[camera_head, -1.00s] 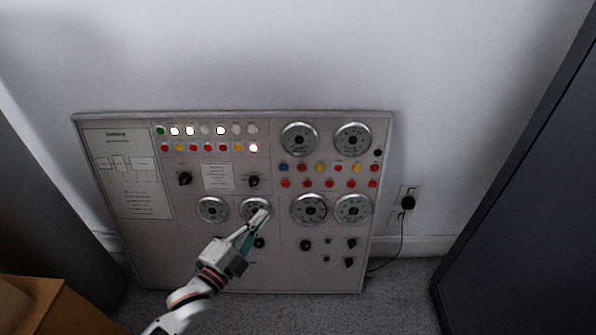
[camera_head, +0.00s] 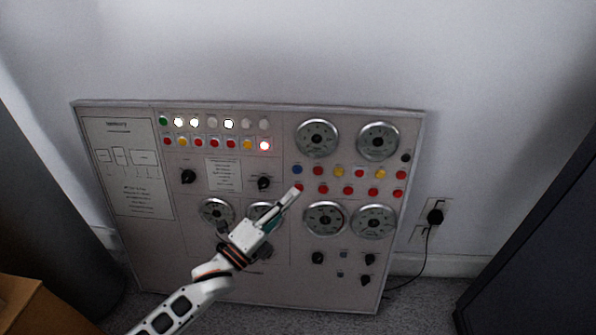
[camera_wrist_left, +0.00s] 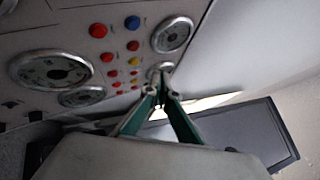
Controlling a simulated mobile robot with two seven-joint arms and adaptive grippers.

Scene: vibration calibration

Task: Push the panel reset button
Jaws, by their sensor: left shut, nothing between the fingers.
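The control panel (camera_head: 145,245) leans upright against the wall, with dials, knobs and rows of coloured buttons. It also shows in the left wrist view (camera_wrist_left: 60,30). My left gripper (camera_head: 293,192) is shut and empty. In the head view its tips overlap the panel beside the leftmost red button (camera_head: 299,187) of the lower right-hand row; whether they touch is unclear. A blue button (camera_head: 297,169) sits above the tips. No readable label tells which button is the reset. My right gripper is out of view.
A wall socket with a black plug (camera_head: 435,216) and cable is right of the panel. A dark cabinet (camera_head: 540,190) stands at the right. A cardboard box (camera_head: 30,310) is at the lower left. Carpet is clear below the panel.

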